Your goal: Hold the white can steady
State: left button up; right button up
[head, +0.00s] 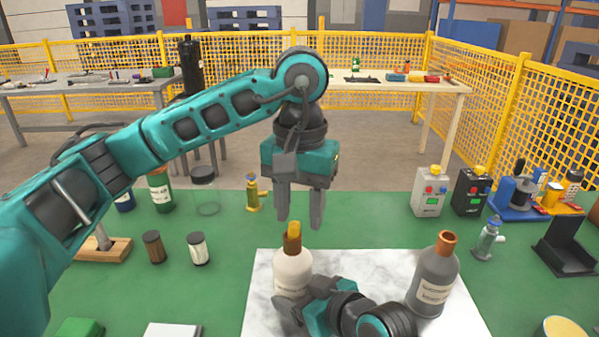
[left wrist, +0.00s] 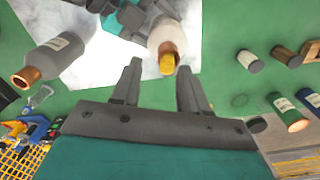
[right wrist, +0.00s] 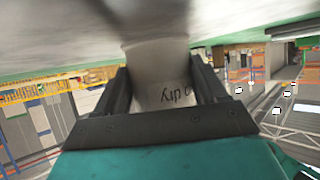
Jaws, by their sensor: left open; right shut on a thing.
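The white can (head: 292,270), with an amber-yellow top (head: 292,238), stands upright on a white marbled board (head: 262,300). My right gripper (head: 297,302) is shut around the can's lower body; in the right wrist view the can (right wrist: 165,88) sits between its fingers, with upside-down lettering. My left gripper (head: 300,217) is open and empty, pointing down above and beyond the can's top. In the left wrist view the can (left wrist: 164,36) and its yellow top (left wrist: 167,62) lie past the open fingertips (left wrist: 159,66). My right arm hides the can's lower right side.
A grey bottle with a copper-coloured neck (head: 433,280) stands at right on the board. Two small jars (head: 199,250) (head: 154,248) stand left on the green table (head: 340,215). Control boxes (head: 429,193) (head: 470,193) stand at back right.

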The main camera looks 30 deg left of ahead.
aim_at(300, 238)
pick_arm(q)
notch_tip(300, 238, up, 7)
pick_arm(e)
jog(key=shift+w+d+f, duration=0.15)
jog(key=shift+d+f, duration=0.15)
jog(key=shift+d, duration=0.15)
pick_arm(q)
jog(key=shift+s+d+r, duration=0.1)
pick_arm(e)
jog(key=o, duration=0.6)
jog(key=shift+c, duration=0.2)
jog(key=o, duration=0.3)
jog(key=shift+a+r, duration=0.1)
jog(key=shift+r, duration=0.1)
